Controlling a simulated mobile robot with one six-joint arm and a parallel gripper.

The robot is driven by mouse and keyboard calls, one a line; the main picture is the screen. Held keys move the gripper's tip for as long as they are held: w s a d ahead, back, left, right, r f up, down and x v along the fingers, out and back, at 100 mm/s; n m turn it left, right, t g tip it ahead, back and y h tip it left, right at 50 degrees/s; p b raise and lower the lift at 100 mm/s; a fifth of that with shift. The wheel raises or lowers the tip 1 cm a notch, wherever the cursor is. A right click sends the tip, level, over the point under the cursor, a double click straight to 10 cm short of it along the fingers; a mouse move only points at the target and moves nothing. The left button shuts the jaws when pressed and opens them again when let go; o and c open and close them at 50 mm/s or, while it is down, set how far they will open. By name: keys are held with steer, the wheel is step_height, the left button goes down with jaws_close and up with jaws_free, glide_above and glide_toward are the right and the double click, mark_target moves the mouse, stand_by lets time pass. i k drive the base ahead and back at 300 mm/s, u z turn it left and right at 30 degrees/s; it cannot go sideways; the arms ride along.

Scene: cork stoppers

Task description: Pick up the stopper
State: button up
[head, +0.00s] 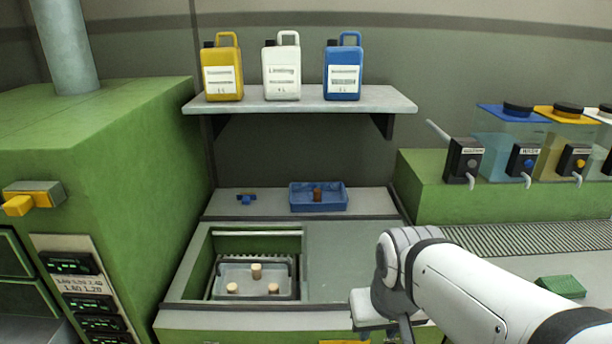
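Several pale cork stoppers are in a grey tray (222,271) set in the recessed basin. The tallest stopper (256,271) stands upright near the tray's middle. A shorter stopper (232,287) is at the front left and another (273,288) at the front right. A darker brown stopper (318,195) stands in a blue tray (338,205) on the ledge behind. My gripper (388,328) is at the bottom edge, to the right of the basin and apart from the stoppers. Its fingers are not clearly visible, so I cannot tell whether it is open or shut.
A small blue fitting (246,199) lies on the ledge. A shelf (300,105) holds yellow, white and blue jugs above. A green cabinet (110,150) borders the left. Tapped tanks (505,145) and a green block (561,286) are at right. The basin's open top is clear.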

mark_target(316, 193)
steer(key=i, duration=0.4)
steer(key=u, duration=0.1)
steer(key=k, duration=0.55)
steer(key=z, duration=1.55)
steer(key=k, duration=1.05)
steer(key=u, duration=0.9)
steer(key=i, duration=1)
